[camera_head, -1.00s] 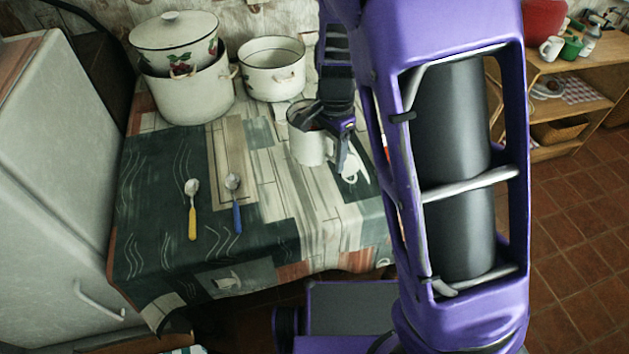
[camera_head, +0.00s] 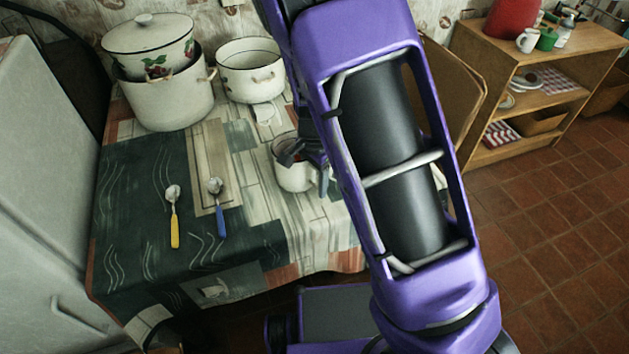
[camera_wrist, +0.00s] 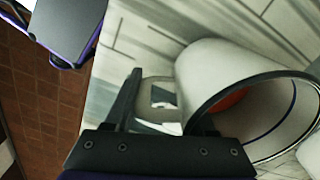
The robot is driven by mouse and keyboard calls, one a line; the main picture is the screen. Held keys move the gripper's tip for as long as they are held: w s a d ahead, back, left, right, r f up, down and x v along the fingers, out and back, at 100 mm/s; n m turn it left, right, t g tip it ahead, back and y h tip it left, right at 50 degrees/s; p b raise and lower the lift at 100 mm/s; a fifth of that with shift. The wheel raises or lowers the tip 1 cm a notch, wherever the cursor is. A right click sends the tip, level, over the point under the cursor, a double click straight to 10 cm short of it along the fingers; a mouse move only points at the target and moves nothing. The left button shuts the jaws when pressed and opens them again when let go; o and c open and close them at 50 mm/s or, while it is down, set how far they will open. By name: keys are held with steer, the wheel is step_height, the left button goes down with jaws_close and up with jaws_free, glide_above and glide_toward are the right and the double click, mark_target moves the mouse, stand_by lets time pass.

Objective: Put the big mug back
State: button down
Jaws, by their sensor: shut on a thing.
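The big mug (camera_head: 294,179) is white with a dark rim, near the right side of the cloth-covered table. It also shows at the right of the wrist view (camera_wrist: 215,70), its mouth turned towards the camera, with something orange-red inside. My gripper (camera_head: 314,165) is at the mug's right side. In the wrist view my gripper's dark fingers (camera_wrist: 165,105) are beside the mug wall, around what looks like its handle. It is shut on the mug. My arm hides part of the scene to the right. I cannot tell if the mug's base touches the table.
A lidded pot (camera_head: 150,45) sits on a big white pot (camera_head: 168,100) at the table's back left, with an open pot (camera_head: 250,72) beside it. A yellow-handled spoon (camera_head: 174,220) and a blue-handled spoon (camera_head: 220,215) lie left. A wooden shelf (camera_head: 520,100) stands right.

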steer(key=shift+f, duration=0.1)
steer(key=shift+c, duration=1.2)
jaws_free()
step_height(320, 180, up, 12)
steer(key=p, duration=0.3)
steer(key=shift+r, duration=0.2)
